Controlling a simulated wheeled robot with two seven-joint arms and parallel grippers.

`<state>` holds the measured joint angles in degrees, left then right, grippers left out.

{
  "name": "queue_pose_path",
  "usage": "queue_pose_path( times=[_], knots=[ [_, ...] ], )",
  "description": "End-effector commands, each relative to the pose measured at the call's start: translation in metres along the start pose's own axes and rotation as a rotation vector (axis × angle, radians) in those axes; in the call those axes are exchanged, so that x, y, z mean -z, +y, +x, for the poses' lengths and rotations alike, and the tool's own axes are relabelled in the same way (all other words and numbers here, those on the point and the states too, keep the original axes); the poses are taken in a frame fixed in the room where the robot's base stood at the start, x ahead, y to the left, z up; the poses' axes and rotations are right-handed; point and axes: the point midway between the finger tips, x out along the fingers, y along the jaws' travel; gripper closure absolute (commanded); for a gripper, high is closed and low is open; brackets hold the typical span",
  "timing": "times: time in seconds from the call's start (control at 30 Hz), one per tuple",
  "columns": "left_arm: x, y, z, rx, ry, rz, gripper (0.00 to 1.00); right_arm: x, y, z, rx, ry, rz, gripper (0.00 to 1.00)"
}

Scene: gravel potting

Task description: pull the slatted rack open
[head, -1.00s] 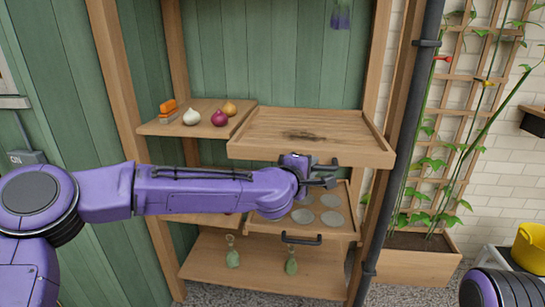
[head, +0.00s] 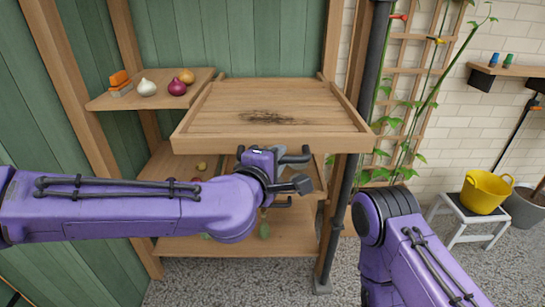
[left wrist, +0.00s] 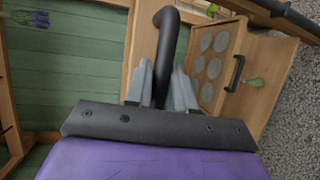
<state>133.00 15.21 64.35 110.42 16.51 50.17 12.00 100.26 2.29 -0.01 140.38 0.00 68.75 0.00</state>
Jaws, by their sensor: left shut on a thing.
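The slatted rack (head: 235,97) is a flat wooden tray with a raised rim and a dark stain, high in the wooden shelving. Its front edge sticks out past the shelf at its left. Its black bar handle (head: 295,157) is on the front. My left gripper (head: 283,172) is shut on this handle, just below the rack's front edge. In the left wrist view the dark handle (left wrist: 172,35) passes between the two grey fingers (left wrist: 160,82). My right arm shows at the lower right of the head view, but its gripper cannot be made out.
A lower drawer with round discs (left wrist: 207,70) and its own black handle sits under the rack. Onions (head: 148,87) and an orange-topped block stand on the left shelf. A dark post (head: 350,170) rises at the right. A yellow tub (head: 484,192) stands on a stool over gravel.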

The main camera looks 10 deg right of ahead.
Motion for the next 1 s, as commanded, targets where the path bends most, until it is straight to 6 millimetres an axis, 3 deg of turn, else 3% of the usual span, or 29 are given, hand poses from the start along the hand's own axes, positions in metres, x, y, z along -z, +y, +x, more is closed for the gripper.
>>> queue_pose_path(
  times=[0.07,0.1,0.13,0.47,0.57,0.8,1.0],
  knots=[
    [-0.001,-0.001,0.0,0.002,-0.003,0.002,1.0,0.0,0.0,0.0,0.0,0.0,0.0,0.57],
    [-0.001,-0.001,0.0,0.002,-0.003,0.002,0.67,0.0,0.0,0.0,0.0,0.0,0.0,0.57],
    [-0.001,-0.001,0.0,0.002,-0.002,0.002,0.57,0.0,0.0,0.0,0.0,0.0,0.0,0.57],
    [0.0,0.0,-0.004,0.0,0.0,0.001,0.56,0.0,0.0,0.001,0.0,0.0,0.0,0.57],
    [0.001,0.0,-0.018,-0.001,0.001,0.0,0.56,-0.001,0.0,0.003,0.0,0.0,0.0,0.57],
    [0.0,0.0,-0.076,-0.002,-0.001,0.001,0.56,-0.003,-0.001,0.006,0.0,0.0,0.0,0.57],
    [0.0,-0.001,-0.102,0.001,-0.001,0.002,0.56,-0.003,-0.001,0.006,0.0,0.0,0.0,0.57]
  ],
)
